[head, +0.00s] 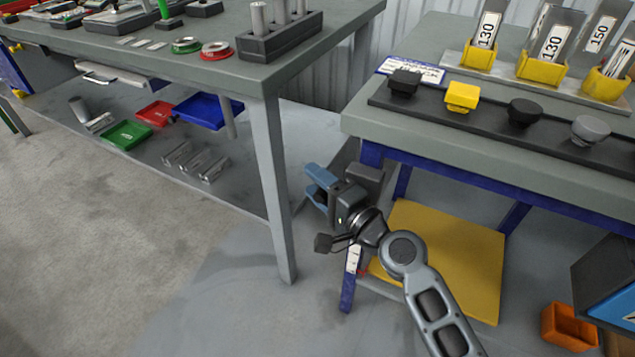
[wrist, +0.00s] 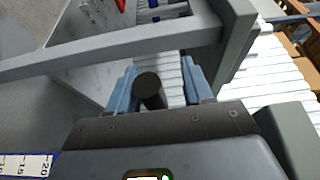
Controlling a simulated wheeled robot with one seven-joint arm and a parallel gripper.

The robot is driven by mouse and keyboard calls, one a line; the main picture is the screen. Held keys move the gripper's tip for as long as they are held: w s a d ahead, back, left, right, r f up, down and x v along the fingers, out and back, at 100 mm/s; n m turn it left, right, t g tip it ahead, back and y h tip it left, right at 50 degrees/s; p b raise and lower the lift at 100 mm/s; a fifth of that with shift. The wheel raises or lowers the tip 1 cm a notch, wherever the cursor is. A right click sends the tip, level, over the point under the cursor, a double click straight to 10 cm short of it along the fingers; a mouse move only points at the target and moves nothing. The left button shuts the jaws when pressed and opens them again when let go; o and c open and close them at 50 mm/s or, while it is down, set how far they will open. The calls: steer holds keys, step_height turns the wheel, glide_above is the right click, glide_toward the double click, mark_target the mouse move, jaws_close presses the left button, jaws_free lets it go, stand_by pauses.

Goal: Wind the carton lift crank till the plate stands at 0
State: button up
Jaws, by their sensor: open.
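My gripper (head: 320,185) is open, its blue fingers pointing left, beside the front leg of the right-hand table. In the wrist view, a dark round knob (wrist: 148,88), seemingly the crank's handle, shows between the blue fingers; I cannot tell whether they touch it. In the head view the crank is not clear behind my gripper. The yellow lift plate (head: 455,260) lies low under the right-hand table. A white scale (head: 353,258) is on the blue leg, with a small red mark near its lower end. The scale also shows in the wrist view (wrist: 28,166); the plate's reading cannot be told.
The grey table (head: 200,55) on the left has a leg (head: 275,190) close left of my gripper. The right-hand table (head: 440,150) carries several knobs and yellow holders. An orange bin (head: 568,326) stands on the floor at right. The floor at lower left is clear.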

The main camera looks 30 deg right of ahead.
steer(key=shift+c, duration=0.2)
steer(key=shift+r, duration=0.1)
jaws_close()
stand_by(0.4)
